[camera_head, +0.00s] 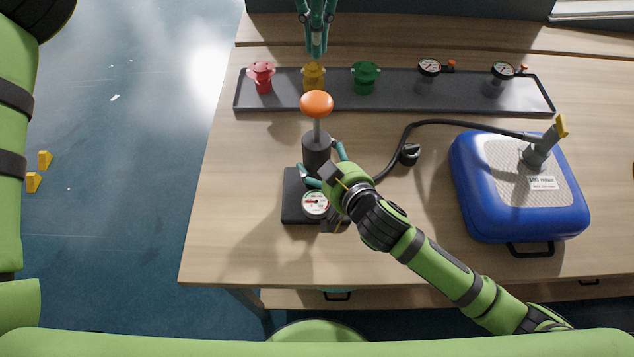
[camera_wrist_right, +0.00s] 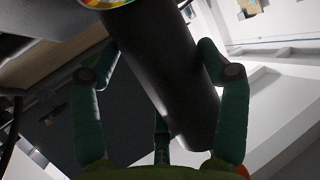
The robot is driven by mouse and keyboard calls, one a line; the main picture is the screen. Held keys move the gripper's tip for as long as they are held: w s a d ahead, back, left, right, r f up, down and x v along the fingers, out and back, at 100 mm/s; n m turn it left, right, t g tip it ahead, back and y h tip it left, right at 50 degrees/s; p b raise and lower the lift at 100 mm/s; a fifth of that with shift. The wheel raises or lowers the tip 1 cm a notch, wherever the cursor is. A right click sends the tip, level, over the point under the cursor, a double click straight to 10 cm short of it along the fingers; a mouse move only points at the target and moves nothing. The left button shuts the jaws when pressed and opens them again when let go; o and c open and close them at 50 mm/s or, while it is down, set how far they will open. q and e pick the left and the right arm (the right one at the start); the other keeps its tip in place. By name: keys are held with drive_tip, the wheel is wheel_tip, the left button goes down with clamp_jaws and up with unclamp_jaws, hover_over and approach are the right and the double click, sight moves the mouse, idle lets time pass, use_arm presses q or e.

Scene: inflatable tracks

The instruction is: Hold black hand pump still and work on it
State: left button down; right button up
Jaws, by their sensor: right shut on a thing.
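The black hand pump (camera_head: 316,148) stands upright on a dark base plate with a round gauge (camera_head: 316,203) and an orange knob (camera_head: 316,103) on top of its rod. My right gripper (camera_head: 324,166) is shut on the pump's black barrel, low down. In the right wrist view the barrel (camera_wrist_right: 165,75) runs slantwise between the teal fingers (camera_wrist_right: 160,85). My left gripper (camera_head: 317,32) shows at the top edge, beyond the knob, near the yellow fitting. It is partly cut off and its opening is unclear.
A dark tray (camera_head: 395,101) holds red (camera_head: 262,76), yellow (camera_head: 314,78) and green (camera_head: 365,77) fittings and two gauges. A black hose (camera_head: 395,152) leads to the blue inflatable (camera_head: 520,222) at right. The table's left front is clear.

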use_arm(q)
drive_tip(key=shift+f, duration=3.35)
idle(1.9)
idle(0.5)
hover_over(316, 140)
drive_tip(key=shift+f, duration=4.4)
drive_tip(key=shift+r, duration=4.45)
